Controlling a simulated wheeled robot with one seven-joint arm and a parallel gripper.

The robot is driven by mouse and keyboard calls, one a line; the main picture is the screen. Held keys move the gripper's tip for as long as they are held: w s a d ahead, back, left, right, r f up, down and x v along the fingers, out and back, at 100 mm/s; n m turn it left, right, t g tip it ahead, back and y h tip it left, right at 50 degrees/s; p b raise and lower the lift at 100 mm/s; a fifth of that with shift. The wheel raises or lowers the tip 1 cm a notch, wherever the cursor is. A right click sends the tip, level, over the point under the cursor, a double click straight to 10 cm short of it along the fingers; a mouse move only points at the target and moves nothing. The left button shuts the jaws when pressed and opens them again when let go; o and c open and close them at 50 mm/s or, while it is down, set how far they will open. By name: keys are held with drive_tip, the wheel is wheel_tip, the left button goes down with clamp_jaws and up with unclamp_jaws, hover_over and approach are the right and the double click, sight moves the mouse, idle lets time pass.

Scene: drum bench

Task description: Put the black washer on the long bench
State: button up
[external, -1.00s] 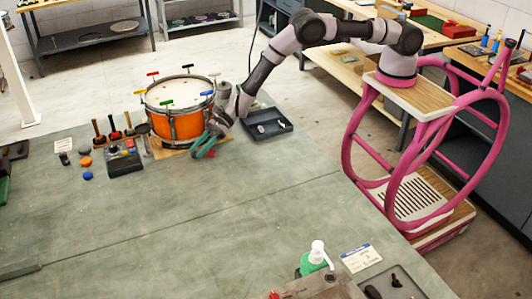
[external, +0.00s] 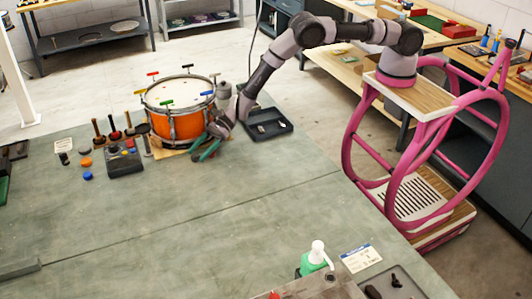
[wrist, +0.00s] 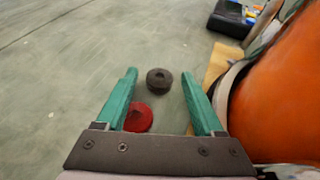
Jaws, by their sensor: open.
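The black washer (wrist: 159,79), a thick dark disc with a centre hole, lies flat on the grey-green bench (wrist: 70,75) in the wrist view. My gripper (external: 205,150) is low over the bench, just in front of the drum. In the wrist view its two green fingers (wrist: 159,74) are apart, and the black washer shows between their tips, with nothing gripped. I cannot tell whether the fingers touch it. In the external view the washer is not distinguishable beside the gripper. The bench is also broad in the external view (external: 200,220).
A red washer (wrist: 138,118) lies near the left finger. The orange drum (external: 178,122) on its wooden base stands close to my gripper. A dark tray (external: 268,125) is to the right, and a control box (external: 124,162) is to the left. The bench's middle is clear.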

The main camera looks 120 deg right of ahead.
drive_tip(key=v, duration=1.1)
drive_tip(key=shift+s+d+r, duration=0.1)
drive_tip(key=s+a+r+n+g+y, duration=0.1)
drive_tip(key=s+a+r+n, duration=0.25)
drive_tip(key=r, duration=0.55)
drive_tip(key=s+a+r+n+g+y, duration=0.25)
drive_tip(key=a+r+n, duration=0.2)
drive_tip(key=r, duration=0.45)
drive_tip(key=s+a+r+n+y, duration=0.1)
drive_tip(key=s+a+r+n, duration=0.3)
drive_tip(key=r, duration=0.5)
drive_tip(key=s+a+r+n+g+h, duration=0.1)
drive_tip(key=s+a+r+n+g, duration=0.15)
drive_tip(key=s+r, duration=0.45)
drive_tip(key=s+a+r+n+g, duration=0.15)
drive_tip(key=s+r+n, duration=0.25)
drive_tip(key=s, duration=0.5)
drive_tip(key=s+d+r+n+h, duration=0.1)
drive_tip(key=s+n+h, duration=0.1)
drive_tip(key=s, duration=0.6)
drive_tip(key=s+d+r+n+t+h, duration=0.1)
drive_tip(key=s+n, duration=0.3)
drive_tip(key=s, duration=0.5)
drive_tip(key=s+d+r+n+t+h, duration=0.1)
drive_tip(key=s+d+n+h, duration=0.1)
drive_tip(key=s, duration=0.6)
drive_tip(key=shift+s+d+r+n+h, duration=0.3)
drive_tip(key=shift+n+h, duration=0.25)
drive_tip(key=shift+h, duration=0.2)
